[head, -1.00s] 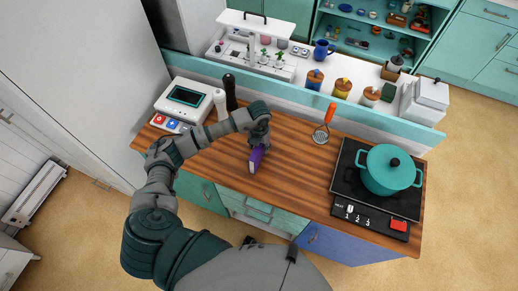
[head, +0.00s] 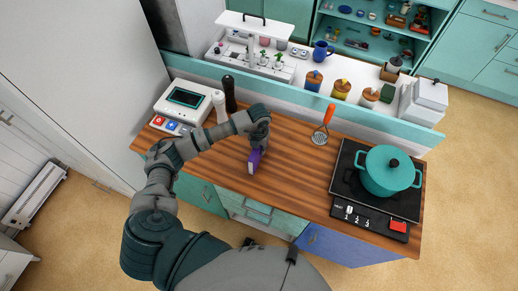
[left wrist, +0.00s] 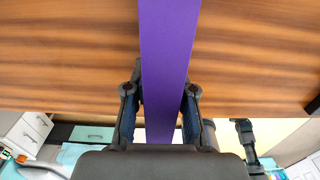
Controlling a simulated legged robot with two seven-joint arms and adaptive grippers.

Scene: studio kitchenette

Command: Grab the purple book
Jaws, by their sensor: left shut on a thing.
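The purple book (head: 255,160) stands on edge at the wooden counter, near its front middle, below my left gripper (head: 261,143) in the head view. In the left wrist view the purple book (left wrist: 169,60) runs up the middle of the picture. The fingers of my left gripper (left wrist: 161,105) are on both sides of it, shut on it. Whether the book's lower edge touches the counter I cannot tell. My right gripper is not in view.
A teal pot (head: 390,170) sits on the black cooktop (head: 345,180) at the right. A white device (head: 184,99) and a dark pepper mill (head: 230,92) stand at the left. The counter's middle (head: 295,170) is clear.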

